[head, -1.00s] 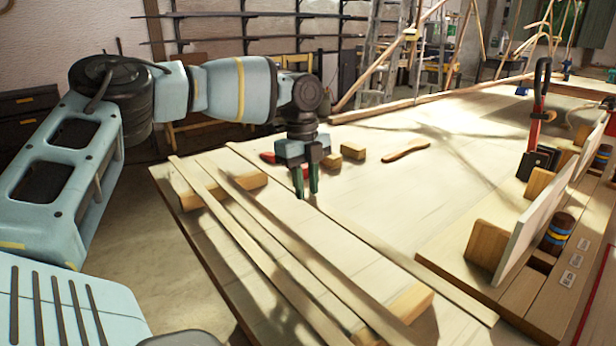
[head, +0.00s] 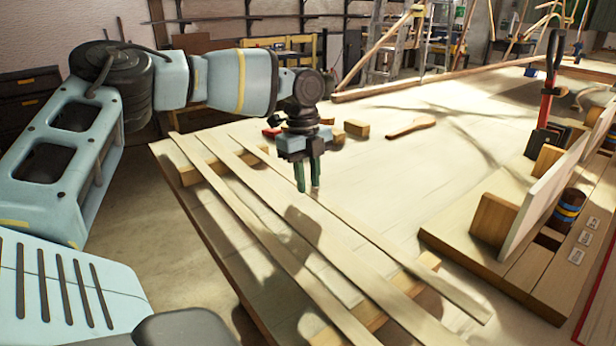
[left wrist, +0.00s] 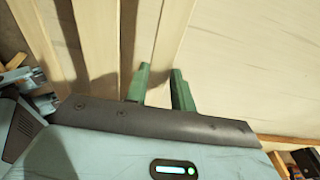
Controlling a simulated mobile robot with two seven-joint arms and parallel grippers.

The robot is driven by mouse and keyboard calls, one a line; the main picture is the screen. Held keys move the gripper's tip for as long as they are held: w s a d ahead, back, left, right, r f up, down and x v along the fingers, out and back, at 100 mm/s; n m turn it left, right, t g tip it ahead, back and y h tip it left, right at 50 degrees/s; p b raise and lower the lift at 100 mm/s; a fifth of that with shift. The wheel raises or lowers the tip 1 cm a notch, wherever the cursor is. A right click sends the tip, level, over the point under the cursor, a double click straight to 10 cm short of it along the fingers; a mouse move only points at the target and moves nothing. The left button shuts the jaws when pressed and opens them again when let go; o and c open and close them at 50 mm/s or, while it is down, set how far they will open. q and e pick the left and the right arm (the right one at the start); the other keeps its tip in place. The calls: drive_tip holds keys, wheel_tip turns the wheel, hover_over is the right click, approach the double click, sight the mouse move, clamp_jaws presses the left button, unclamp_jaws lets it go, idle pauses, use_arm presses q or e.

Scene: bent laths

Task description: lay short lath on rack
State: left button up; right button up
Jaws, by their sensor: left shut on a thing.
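Three pale laths lie side by side, running from the far left toward the near right over two wooden bearers of the rack, a far one (head: 192,176) and a near one (head: 428,262). My left gripper (head: 308,189) points down and is shut on the rightmost lath (head: 385,243), partway along it. In the left wrist view this lath (left wrist: 172,32) runs between the green fingers (left wrist: 162,85). The middle lath (head: 335,250) and the left lath (head: 250,232) lie apart from the gripper. I cannot tell whether the held lath touches the bearers.
Small wooden blocks (head: 356,128) and a wooden tool (head: 410,127) lie beyond the gripper. On the right stands a wooden fixture with an upright board (head: 545,195), a striped cylinder (head: 567,208) and a red-and-black clamp (head: 548,95). The table's middle (head: 420,180) is clear.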

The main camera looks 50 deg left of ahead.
use_arm(q)
drive_tip(key=shift+f, duration=0.3)
use_arm(e)
drive_tip(key=shift+s+f, duration=0.15)
drive_tip(key=shift+f, duration=0.1)
use_arm(q)
drive_tip(key=o, duration=1.3)
drive_tip(key=shift+c, duration=0.2)
drive_tip(key=shift+r, duration=0.15)
drive_tip(key=shift+a+r+p, duration=0.2)
drive_tip(key=shift+r+p, duration=0.4)
drive_tip(key=shift+r, duration=0.85)
drive_tip(key=shift+a+r+p, duration=0.15)
drive_tip(key=shift+r+p, duration=0.45)
drive_tip(key=shift+r, duration=0.85)
use_arm(e)
drive_tip(key=shift+w+r, duration=0.35)
drive_tip(key=shift+r, duration=0.4)
drive_tip(key=shift+w+r, duration=0.35)
drive_tip(key=shift+r, duration=0.4)
use_arm(q)
drive_tip(key=shift+r, duration=0.1)
wheel_tip(320, 180, up, 7)
drive_tip(key=p, duration=0.3)
use_arm(e)
drive_tip(key=r, duration=0.1)
drive_tip(key=w+r, duration=0.1)
drive_tip(key=r, duration=0.1)
drive_tip(key=shift+w+r+t, duration=0.2)
drive_tip(key=shift+w+t, duration=0.2)
